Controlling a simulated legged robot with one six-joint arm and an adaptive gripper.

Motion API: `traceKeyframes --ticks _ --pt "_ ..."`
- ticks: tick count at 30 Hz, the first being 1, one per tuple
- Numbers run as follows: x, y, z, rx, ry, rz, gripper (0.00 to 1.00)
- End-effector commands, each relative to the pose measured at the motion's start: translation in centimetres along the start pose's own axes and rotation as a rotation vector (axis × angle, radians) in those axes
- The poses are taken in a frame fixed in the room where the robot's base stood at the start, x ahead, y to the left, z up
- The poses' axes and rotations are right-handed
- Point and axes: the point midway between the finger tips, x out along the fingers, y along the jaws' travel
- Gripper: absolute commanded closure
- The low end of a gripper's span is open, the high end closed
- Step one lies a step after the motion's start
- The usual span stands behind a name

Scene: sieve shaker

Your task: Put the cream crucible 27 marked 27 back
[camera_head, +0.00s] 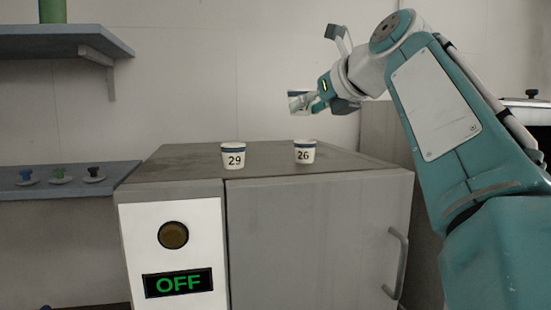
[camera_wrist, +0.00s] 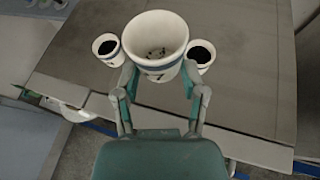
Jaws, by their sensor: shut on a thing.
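My gripper (camera_head: 316,98) is shut on a cream crucible (camera_head: 297,101) with a dark blue band, held in the air above the cabinet top. In the wrist view the held crucible (camera_wrist: 157,46) sits between the two fingers, its open mouth toward the camera; a few dark specks show inside. Part of its number, a 7, shows; the rest is hidden. Two similar crucibles stand upright on the cabinet top: crucible 29 (camera_head: 233,156) on the left and crucible 26 (camera_head: 305,152) on the right, below the held one.
The grey cabinet (camera_head: 312,240) has a door handle (camera_head: 396,262), a round brown button (camera_head: 173,235) and a display (camera_head: 178,283) reading OFF. On the left, a lower shelf (camera_head: 70,185) holds several small knobbed items; an upper shelf (camera_head: 50,42) holds a green container (camera_head: 52,11).

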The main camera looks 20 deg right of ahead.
Motion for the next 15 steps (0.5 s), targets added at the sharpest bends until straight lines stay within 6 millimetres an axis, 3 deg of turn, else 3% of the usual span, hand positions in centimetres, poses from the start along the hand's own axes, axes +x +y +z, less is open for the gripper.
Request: traceKeyframes --ticks 3,9,15 --pt "2.8 0.9 -0.2 -0.001 0.002 0.006 0.95" --pt "6.4 1.5 -2.4 0.001 0.001 0.003 0.95" --pt "8.2 1.7 -3.4 0.000 -0.001 0.000 0.95"
